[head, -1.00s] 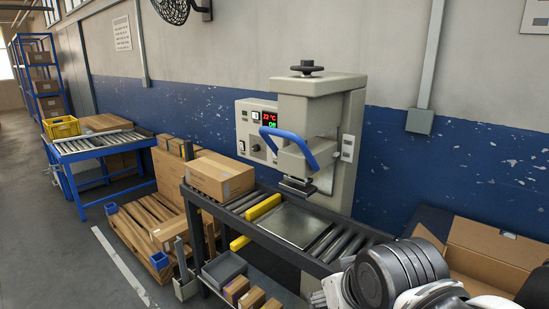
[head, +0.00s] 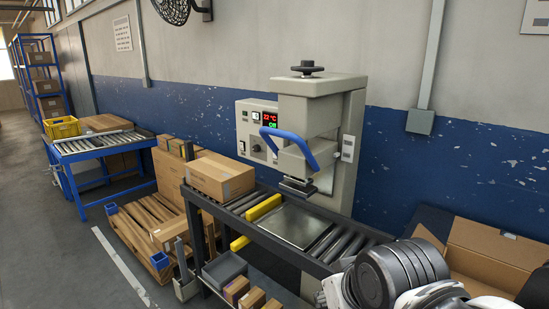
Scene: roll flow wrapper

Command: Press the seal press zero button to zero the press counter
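The grey seal press (head: 318,110) stands behind the roller conveyor, with a black knob on top and a blue handle (head: 288,143) at its front. Its control panel (head: 257,130) on the left has a display (head: 270,119) with red "22°C" above small green characters. The panel also carries a white switch, a dark knob and small controls. A small light plate (head: 348,147) sits on the press's right side. I cannot tell which control is the zero button; the labels are too small. My arm shows at the lower right; my gripper is not in view.
A cardboard box (head: 220,177) sits on the left of the roller conveyor (head: 341,246). A flat metal plate (head: 297,224) lies below the press head, beside yellow guides (head: 263,207). An open carton (head: 492,251) stands at the right. Space before the panel looks clear.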

